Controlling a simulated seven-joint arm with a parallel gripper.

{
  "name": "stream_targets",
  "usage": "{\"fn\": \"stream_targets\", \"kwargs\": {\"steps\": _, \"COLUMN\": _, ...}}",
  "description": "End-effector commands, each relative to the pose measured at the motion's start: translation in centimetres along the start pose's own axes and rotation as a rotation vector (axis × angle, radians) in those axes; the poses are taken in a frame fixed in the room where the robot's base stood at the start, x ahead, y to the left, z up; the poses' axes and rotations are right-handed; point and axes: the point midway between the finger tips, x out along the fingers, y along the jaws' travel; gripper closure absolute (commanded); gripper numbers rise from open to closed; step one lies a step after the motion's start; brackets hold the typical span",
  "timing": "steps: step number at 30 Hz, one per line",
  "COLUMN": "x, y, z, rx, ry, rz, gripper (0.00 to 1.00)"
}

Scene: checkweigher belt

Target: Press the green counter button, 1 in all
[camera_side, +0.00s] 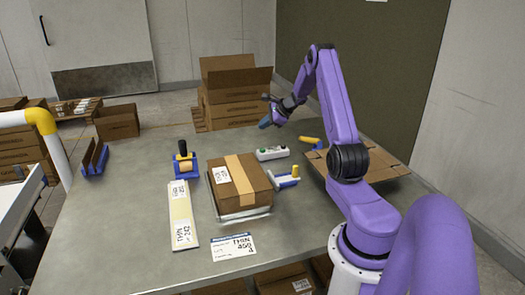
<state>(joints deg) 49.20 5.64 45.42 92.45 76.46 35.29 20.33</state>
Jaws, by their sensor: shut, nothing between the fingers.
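A small white box (272,153) lies on the grey table behind the taped carton. A green button (263,152) shows on its left part, and a small dark spot shows near its right end. My gripper (265,122) is shut and empty. In the picture it appears above the white box, clearly apart from it. Its exact height over the table is hard to tell from this side.
A taped carton (240,188) sits on a scale at the table's middle. Around it are a label strip (183,215), a tape dispenser (184,165), a blue and yellow tool (287,178), a yellow-handled item (310,140) and flat cardboard (385,165). The table's left part is mostly clear.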

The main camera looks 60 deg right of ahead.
Motion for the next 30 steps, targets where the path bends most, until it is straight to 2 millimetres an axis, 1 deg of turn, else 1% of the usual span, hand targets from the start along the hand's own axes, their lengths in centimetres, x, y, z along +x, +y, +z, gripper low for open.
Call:
{"fn": "stream_targets", "kwargs": {"steps": 15, "x": 4.3, "y": 3.2, "z": -3.2, "rx": 0.003, "ry": 0.001, "rz": 0.002, "gripper": 1.0}}
{"fn": "stream_targets", "kwargs": {"steps": 21, "x": 5.2, "y": 3.8, "z": -3.8, "rx": 0.0, "ry": 0.001, "rz": 0.0, "gripper": 1.0}}
{"fn": "stream_targets", "kwargs": {"steps": 30, "x": 5.5, "y": 4.0, "z": -4.0, "rx": -0.001, "ry": 0.001, "rz": 0.0, "gripper": 1.0}}
